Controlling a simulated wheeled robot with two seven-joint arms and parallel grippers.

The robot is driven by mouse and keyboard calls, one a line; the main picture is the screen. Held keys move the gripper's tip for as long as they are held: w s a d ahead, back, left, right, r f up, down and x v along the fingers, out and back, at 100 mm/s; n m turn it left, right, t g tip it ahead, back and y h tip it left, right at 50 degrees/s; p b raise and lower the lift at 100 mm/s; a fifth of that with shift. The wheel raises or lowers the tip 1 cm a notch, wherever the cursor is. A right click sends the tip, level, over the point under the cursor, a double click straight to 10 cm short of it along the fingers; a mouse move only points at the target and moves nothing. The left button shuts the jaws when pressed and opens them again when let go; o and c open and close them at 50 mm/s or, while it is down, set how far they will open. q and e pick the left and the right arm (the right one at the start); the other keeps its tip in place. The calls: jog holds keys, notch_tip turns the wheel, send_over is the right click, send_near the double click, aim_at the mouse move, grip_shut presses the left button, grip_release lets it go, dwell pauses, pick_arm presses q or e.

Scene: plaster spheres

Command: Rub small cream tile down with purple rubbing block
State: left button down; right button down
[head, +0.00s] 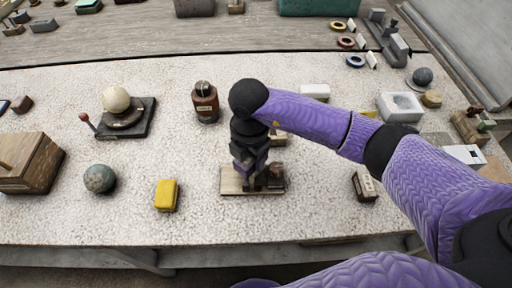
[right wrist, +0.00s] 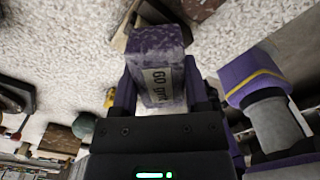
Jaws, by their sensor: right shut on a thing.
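My right gripper (head: 258,182) points down over a small cream tile (head: 231,180) near the front middle of the table. In the right wrist view my right gripper (right wrist: 160,95) is shut on the purple rubbing block (right wrist: 157,65), which bears a label reading like "60 grit". The gripper and wrist hide much of the tile's middle and right side in the head view. I cannot tell whether the block touches the tile. My left gripper is not in view.
A yellow block (head: 166,195) and a grey-green sphere (head: 100,178) lie to the left. A brown bottle (head: 205,102) and a stand with a cream ball (head: 116,99) are behind. A small brown block (head: 364,186) lies to the right. The speckled table is clear between them.

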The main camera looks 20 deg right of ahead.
jog(key=shift+s+a+f+p, duration=0.15)
jog(key=shift+s+a+p, duration=0.15)
jog(key=shift+s+a, duration=0.4)
jog(key=shift+w+d, duration=0.65)
jog(key=shift+d, duration=0.25)
jog(key=shift+w+d, duration=0.6)
jog(key=shift+d, duration=0.3)
jog(key=shift+a+r, duration=0.1)
jog(key=shift+r, duration=0.1)
jog(key=shift+s+a+r+p, duration=0.45)
jog(key=shift+a+r+p, duration=0.4)
jog(key=shift+p, duration=0.1)
jog(key=shift+s+a, duration=0.1)
jog(key=shift+f, duration=0.15)
notch_tip(320, 180, up, 7)
jog(key=p, duration=0.6)
jog(key=shift+f, duration=0.3)
